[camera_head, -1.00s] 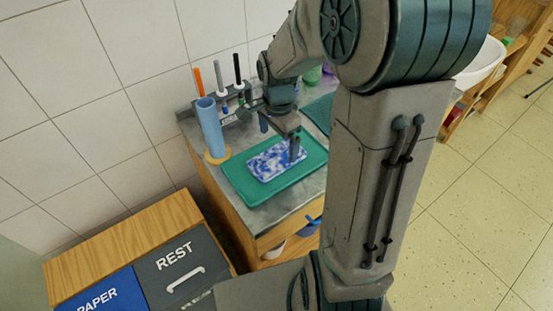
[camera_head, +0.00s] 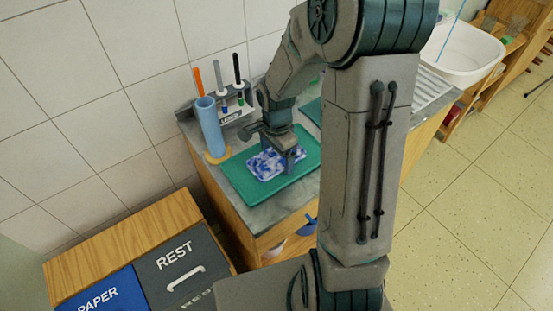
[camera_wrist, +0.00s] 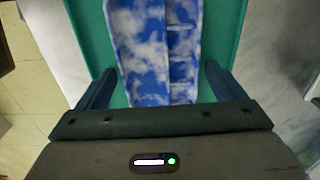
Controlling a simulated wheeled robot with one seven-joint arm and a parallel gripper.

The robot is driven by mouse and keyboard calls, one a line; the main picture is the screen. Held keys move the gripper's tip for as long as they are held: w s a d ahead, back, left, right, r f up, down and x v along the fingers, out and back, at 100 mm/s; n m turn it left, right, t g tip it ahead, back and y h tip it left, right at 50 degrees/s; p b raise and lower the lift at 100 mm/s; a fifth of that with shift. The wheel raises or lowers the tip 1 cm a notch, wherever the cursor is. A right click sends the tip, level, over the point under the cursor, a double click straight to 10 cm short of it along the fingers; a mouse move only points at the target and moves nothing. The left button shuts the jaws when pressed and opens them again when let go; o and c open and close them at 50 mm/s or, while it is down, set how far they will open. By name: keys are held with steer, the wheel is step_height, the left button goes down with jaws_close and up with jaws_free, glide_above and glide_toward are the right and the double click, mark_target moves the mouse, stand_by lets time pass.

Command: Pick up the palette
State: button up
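The palette (camera_head: 263,166) is a blue-and-white mottled rectangular tray with compartments. It lies on a green tray (camera_head: 241,182) on the counter. In the wrist view the palette (camera_wrist: 140,50) runs away from my gripper, its near end between the fingers. My gripper (camera_head: 285,160) is over the palette in the head view and partly hides it. In the wrist view my gripper (camera_wrist: 158,88) is open, with one finger on each side of the palette and green showing between each finger and its edges. I cannot tell the exact height of the fingertips.
A blue cylinder (camera_head: 210,128) on a wooden base stands left of the green tray. Behind it is a rack (camera_head: 237,113) with several markers. A white sink (camera_head: 463,55) is at the right. Paper and rest bins (camera_head: 175,265) stand at the lower left.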

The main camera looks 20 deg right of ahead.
steer(key=c, duration=0.7)
steer(key=shift+r, duration=0.15)
